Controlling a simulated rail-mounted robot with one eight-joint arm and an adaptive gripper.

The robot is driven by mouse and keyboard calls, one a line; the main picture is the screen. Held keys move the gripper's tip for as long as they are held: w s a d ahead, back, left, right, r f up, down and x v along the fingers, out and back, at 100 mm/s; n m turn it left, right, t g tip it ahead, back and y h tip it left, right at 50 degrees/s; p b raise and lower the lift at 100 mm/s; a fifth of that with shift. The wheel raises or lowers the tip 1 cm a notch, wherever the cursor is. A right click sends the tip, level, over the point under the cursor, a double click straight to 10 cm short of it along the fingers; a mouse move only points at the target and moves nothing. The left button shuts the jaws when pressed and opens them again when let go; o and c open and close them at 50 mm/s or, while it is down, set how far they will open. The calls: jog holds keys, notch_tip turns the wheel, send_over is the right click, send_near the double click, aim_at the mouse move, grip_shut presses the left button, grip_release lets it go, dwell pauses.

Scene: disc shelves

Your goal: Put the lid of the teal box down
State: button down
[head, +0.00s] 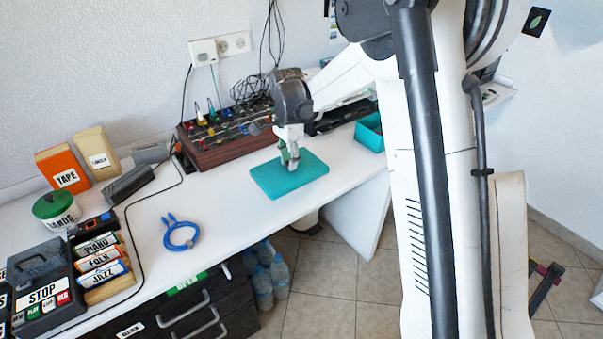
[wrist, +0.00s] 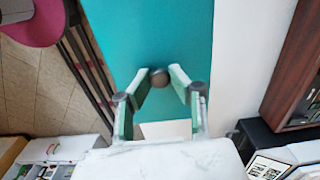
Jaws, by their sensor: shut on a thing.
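The teal lid (head: 300,178) is a flat slab over the white table in the head view, level or nearly so. I cannot tell whether it touches the table top. In the wrist view the teal lid (wrist: 150,30) fills the upper middle, with a dark round knob (wrist: 158,77) on it. My gripper (head: 289,160) is above the lid's middle, and its fingers (wrist: 160,82) are shut on the knob from both sides. The teal box (head: 369,136) stands open at the right end of the table, apart from the lid; its inside is partly hidden by my arm.
A brown panel with coloured plugs (head: 222,138) stands behind the lid. Labelled boxes and a green-lidded tub (head: 56,208) crowd the left end. White table top (head: 215,205) is bare between the loop and lid.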

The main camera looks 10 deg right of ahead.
aim_at(302, 157)
jog(key=w+d+f, duration=0.4)
jog(key=d, duration=0.1)
jog(key=shift+w+b, duration=0.15)
jog(key=shift+b, duration=0.25)
jog(key=shift+f+b, duration=0.35)
jog(key=shift+f, duration=1.65)
jog(key=shift+f, duration=0.1)
jog(key=shift+f, duration=0.1)
jog(key=c, duration=1.6)
grip_release()
jog(key=shift+o, duration=0.2)
